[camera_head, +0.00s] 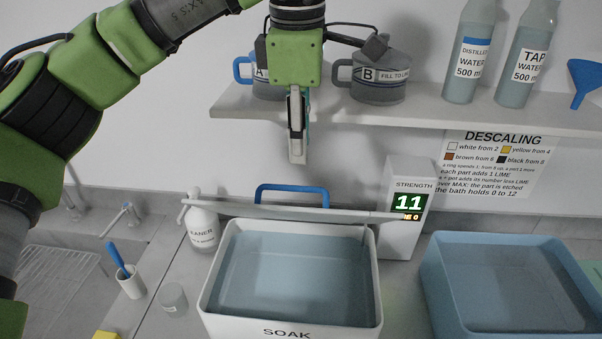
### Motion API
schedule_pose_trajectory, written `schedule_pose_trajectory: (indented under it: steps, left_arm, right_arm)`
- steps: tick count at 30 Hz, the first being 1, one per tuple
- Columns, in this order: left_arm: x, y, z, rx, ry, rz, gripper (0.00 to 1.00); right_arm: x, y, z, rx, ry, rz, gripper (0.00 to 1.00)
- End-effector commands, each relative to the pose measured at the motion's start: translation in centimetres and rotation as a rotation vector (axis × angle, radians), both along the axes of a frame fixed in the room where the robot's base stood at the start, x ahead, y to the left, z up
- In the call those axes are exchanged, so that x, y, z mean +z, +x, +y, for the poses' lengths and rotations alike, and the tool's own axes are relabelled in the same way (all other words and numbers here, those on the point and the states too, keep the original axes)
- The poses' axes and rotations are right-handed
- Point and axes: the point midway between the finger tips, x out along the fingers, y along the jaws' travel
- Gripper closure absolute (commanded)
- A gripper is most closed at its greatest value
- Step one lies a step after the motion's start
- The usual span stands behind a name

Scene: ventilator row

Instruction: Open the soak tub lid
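The white soak tub (210,299) stands on the counter in the middle, marked SOAK on its front. Its top is uncovered, and greyish-blue liquid shows inside. The grey lid (300,210) is at the tub's back edge, seen nearly edge-on. Its blue handle (291,188) shows above and behind that edge. My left gripper (298,155) points down above the handle, apart from it, in front of the wall. Its fingers are seen side-on and overlap, so their gap is hidden. Nothing shows held at the tips. My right gripper is not in view.
A STRENGTH display box (406,190) reading 11 stands right of the lid, a cleaner bottle (203,232) left of it. A blue tub (436,287) is at the right. Above, a shelf (420,119) holds jugs and bottles. A cup with a blue tool (131,283) stands left.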

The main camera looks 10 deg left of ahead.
Motion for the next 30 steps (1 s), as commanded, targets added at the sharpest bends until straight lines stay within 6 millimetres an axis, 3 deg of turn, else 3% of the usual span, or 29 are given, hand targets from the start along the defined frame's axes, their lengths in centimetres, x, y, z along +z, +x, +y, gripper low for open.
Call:
schedule_pose_trajectory:
  steps: [6, 12, 25, 28, 30]
  left_arm:
    - [-4.3, 0.6, 0.1, -0.001, 0.000, 0.002, 0.75]
    - [-7.1, 0.9, 0.0, 0.000, -0.001, 0.001, 0.75]
    - [-8.4, 1.1, 0.0, 0.000, -0.001, -0.001, 0.75]
    - [-8.4, 1.1, 0.0, 0.000, -0.001, -0.001, 0.98]
    - [-8.4, 1.1, 0.0, 0.000, -0.001, -0.001, 1.00]
  right_arm:
    - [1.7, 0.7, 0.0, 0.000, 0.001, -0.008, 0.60]
    - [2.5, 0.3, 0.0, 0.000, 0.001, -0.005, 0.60]
    - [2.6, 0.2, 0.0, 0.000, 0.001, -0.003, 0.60]
    - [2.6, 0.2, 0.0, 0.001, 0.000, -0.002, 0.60]
    - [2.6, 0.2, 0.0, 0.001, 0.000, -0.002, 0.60]
